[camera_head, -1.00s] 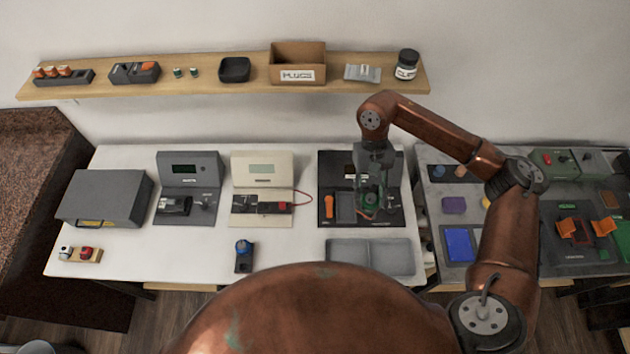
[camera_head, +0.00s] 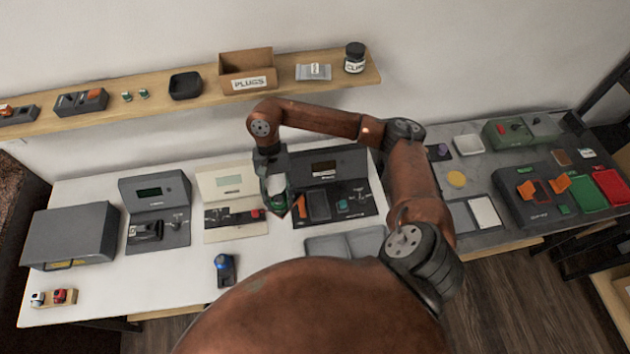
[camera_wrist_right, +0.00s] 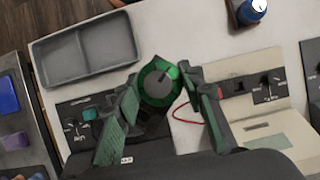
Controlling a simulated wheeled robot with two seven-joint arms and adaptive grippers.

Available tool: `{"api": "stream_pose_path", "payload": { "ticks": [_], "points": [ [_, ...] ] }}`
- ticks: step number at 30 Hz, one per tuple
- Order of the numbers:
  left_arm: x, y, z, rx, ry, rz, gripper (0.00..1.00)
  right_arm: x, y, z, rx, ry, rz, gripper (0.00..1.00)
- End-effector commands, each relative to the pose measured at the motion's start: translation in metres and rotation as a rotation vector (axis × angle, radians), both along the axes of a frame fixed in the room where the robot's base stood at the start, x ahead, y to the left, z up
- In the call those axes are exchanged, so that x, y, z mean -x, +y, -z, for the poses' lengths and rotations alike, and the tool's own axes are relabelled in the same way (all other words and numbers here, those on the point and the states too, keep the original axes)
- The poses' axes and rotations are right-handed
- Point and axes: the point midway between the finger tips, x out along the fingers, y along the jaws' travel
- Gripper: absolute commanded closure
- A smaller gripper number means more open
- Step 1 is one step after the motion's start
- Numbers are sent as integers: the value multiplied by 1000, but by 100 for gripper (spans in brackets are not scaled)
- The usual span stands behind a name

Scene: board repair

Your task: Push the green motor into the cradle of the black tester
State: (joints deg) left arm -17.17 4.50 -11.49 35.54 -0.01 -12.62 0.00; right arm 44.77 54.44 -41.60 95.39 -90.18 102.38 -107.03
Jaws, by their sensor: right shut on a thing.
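The green motor (camera_wrist_right: 160,84) is round with a grey end face and sits between the fingers of my right gripper (camera_wrist_right: 166,92) in the right wrist view. In the head view my right gripper (camera_head: 277,205) hangs over the gap between the cream tester and the black station, mostly hiding the motor. The black tester (camera_head: 156,190), dark grey with a small screen, stands left of the cream tester (camera_head: 228,184). Its dark cradle (camera_head: 147,230) looks empty, though it is small in view. My left gripper is not in view.
A black station (camera_head: 345,165) with an orange part and a teal button stands right of my gripper. A grey two-part tray (camera_head: 345,243) lies in front of it. A blue-topped device (camera_head: 224,268) stands near the front edge. A grey box (camera_head: 70,235) is at far left.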

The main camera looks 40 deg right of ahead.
Motion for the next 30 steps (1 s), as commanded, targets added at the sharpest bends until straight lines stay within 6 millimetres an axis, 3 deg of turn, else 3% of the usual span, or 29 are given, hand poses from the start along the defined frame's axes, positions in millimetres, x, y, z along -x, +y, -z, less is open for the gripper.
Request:
{"api": "stream_pose_path", "payload": {
  "ticks": [8,14,24,30],
  "points": [
    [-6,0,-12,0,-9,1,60,-7,-15,35,-3,2,622,89],
    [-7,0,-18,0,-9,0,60,-13,-38,54,-2,1,1078,89],
    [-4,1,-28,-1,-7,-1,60,-17,-95,74,-2,-3,1784,89],
    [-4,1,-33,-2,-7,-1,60,-15,-132,78,-1,-5,2114,89]
  ]
}}
